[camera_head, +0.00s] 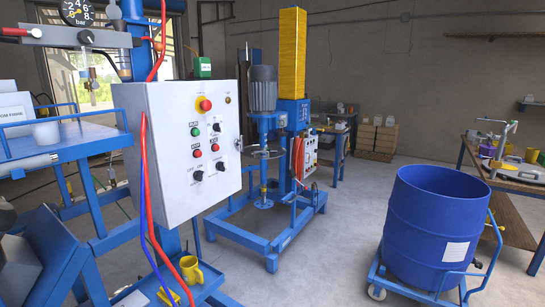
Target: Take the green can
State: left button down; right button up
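A small green can (202,67) with a pale label shows just above the top edge of the white control box (180,150), toward its right end. It looks upright. I cannot tell whether it stands on the box or on something behind it. Neither of my grippers is in view, and nothing is seen touching the can.
The control box carries buttons and knobs, with red and blue hoses (149,200) hanging before it. A blue mixer (265,140) stands behind. A blue drum (437,225) on a cart stands right, a blue shelf (70,145) left. Floor (335,225) between mixer and drum is clear.

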aim_at(202, 68)
jog(key=z, duration=0.5)
jog(key=i, duration=3.2)
jog(key=u, duration=3.45)
